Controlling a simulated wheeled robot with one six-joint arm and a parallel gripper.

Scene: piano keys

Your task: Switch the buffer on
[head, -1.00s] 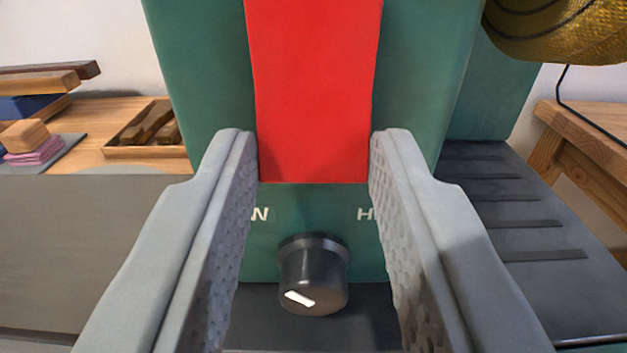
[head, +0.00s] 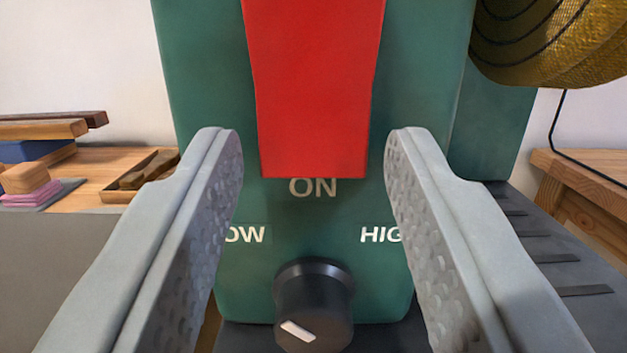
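The buffer's green housing (head: 205,75) stands straight ahead. A red flap or lever (head: 312,90) lies on its front, its top out of frame. The ON label (head: 312,188) shows just below the red part's lower edge. My gripper (head: 314,140) is open. Its two grey fingers stand left and right of the red part, with green showing between each fingertip and the red. I cannot tell whether the fingertips touch the housing.
A yellow buffing wheel (head: 560,45) is at the upper right, with a wooden table (head: 575,180) below it. At left, a wooden tray (head: 140,180) and several blocks rest on a bench. A dark ribbed base (head: 540,230) extends right of the housing.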

